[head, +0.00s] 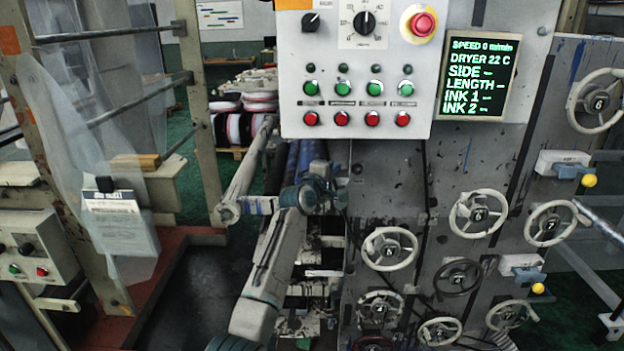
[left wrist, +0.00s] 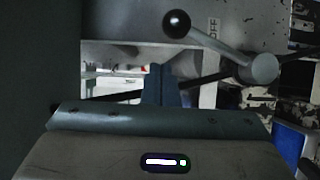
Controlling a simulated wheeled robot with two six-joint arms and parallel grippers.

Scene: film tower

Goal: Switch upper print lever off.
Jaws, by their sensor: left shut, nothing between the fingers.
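In the left wrist view a grey lever with a black ball knob (left wrist: 177,23) reaches up and left from its round hub (left wrist: 262,68). A label reading OFF (left wrist: 213,28) is on the panel right of the knob. I cannot tell whether this is the upper lever. My left gripper (left wrist: 160,80) is shut and empty, below and a little left of the knob and apart from it in the picture. In the head view my left gripper (head: 322,185) is beside the machine's left side, below the control box. That lever cannot be made out there. My right gripper is not in view.
The control box (head: 355,75) with knobs, buttons and a red emergency stop is above my left arm. Several handwheels (head: 389,248) and two yellow-ball levers (head: 590,180) are on the right. A roller bar (head: 245,178) and a rack with clear film (head: 90,130) are on the left.

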